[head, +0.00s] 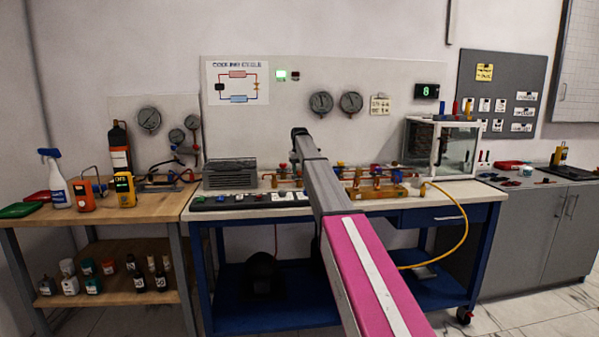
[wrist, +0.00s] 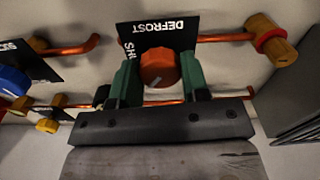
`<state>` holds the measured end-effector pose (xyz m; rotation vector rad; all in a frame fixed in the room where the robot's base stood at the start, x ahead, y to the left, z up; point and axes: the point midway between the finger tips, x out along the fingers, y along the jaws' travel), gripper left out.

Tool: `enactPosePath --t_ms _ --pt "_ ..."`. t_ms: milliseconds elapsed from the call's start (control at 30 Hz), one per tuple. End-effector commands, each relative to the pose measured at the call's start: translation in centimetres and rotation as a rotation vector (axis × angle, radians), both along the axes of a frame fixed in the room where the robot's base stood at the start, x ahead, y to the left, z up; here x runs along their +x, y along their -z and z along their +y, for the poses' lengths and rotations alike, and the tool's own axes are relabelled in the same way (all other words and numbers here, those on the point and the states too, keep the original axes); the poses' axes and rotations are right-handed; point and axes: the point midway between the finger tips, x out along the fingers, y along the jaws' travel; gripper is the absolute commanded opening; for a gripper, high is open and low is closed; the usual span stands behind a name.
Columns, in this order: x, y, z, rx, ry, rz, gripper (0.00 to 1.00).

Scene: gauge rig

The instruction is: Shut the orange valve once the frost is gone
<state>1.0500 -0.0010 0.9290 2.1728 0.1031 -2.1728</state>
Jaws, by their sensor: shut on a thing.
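In the wrist view the orange valve (wrist: 158,64) is a round knob on a copper pipe, by a black plate (wrist: 180,33) reading DEFROST and partly SHUT. My gripper (wrist: 159,78) has its two green fingers on either side of the knob, shut on it. A pale mark shows on the knob's face. In the head view my arm hides the gripper and this valve. The clear case (head: 452,145) stands at the right of the bench; I cannot tell whether there is frost inside. A green digital display (head: 427,91) above it seems to read 8.
A red-banded brass fitting (wrist: 272,38) is right of the knob; blue (wrist: 14,80) and yellow (wrist: 47,125) knobs are left. On the panel a green lamp (head: 281,75) is lit beside two gauges (head: 321,103). A yellow hose (head: 462,225) hangs at the bench's right.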

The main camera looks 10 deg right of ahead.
Motion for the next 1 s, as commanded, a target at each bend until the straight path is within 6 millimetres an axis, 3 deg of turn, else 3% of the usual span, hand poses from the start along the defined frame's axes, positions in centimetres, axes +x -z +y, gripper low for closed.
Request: enactPosePath --t_ms 600,1000 --pt "0.02 -0.04 0.01 0.0 0.575 0.0 0.18" --pt "0.03 -0.05 0.02 0.0 0.825 0.0 0.18"
